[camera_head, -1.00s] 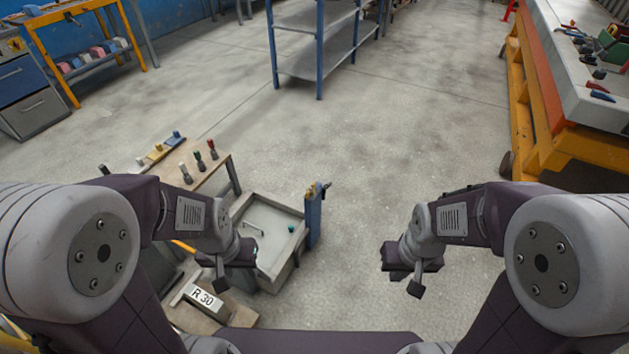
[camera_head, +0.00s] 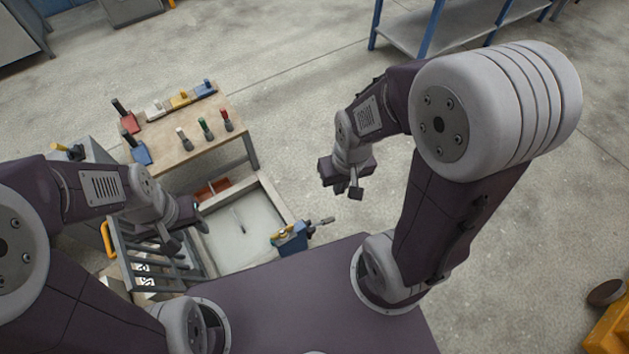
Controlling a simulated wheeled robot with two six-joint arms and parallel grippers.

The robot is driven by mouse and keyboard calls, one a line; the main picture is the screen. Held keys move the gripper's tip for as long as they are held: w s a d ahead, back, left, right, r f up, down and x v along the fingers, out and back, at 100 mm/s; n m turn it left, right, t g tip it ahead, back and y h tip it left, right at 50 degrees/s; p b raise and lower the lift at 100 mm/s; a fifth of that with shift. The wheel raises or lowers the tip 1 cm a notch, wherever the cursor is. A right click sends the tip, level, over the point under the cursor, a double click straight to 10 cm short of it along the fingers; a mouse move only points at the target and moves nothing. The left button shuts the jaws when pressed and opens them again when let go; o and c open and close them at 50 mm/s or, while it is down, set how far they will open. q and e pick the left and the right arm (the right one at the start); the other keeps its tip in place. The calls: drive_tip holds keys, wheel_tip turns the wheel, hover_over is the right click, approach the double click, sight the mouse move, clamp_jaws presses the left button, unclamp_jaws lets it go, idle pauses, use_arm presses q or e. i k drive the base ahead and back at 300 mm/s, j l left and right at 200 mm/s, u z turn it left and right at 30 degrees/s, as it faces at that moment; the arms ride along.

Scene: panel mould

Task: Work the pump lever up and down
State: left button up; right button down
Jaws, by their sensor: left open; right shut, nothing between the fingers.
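A blue fixture (camera_head: 291,241) with a brass-coloured fitting and a grey rod (camera_head: 322,221) pointing right stands at the near right corner of a shallow pale tray (camera_head: 277,200). I cannot tell for sure whether this rod is the pump lever. My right gripper (camera_head: 354,190) is shut and empty, above and right of the fixture and apart from it. My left gripper (camera_head: 180,228) is open, over the tray's left side, and hides part of it. I cannot tell whether it touches anything.
A wooden table (camera_head: 183,140) with red, yellow, white, blue and green handled items stands behind the tray. A dark slatted rack (camera_head: 150,262) with a yellow handle (camera_head: 108,239) lies at the tray's left. A blue-legged shelf (camera_head: 450,25) stands far off. Right floor is mostly clear.

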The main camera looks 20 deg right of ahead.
sight(332, 219)
drive_tip(key=i+l+u, duration=0.1)
drive_tip(key=l+u, duration=0.2)
drive_tip(key=l, duration=0.2)
drive_tip(key=l+u, duration=0.3)
drive_tip(key=l, duration=0.2)
drive_tip(key=l+u, duration=0.3)
drive_tip(key=l, duration=0.25)
drive_tip(key=k+l+u, duration=0.1)
drive_tip(key=l+u, duration=0.15)
drive_tip(key=l, duration=0.25)
drive_tip(key=k+l+u, duration=0.1)
drive_tip(key=l+u, duration=0.2)
drive_tip(key=l, duration=0.2)
drive_tip(key=k+l+u, duration=0.3)
drive_tip(key=l, duration=0.2)
drive_tip(key=i, duration=0.1)
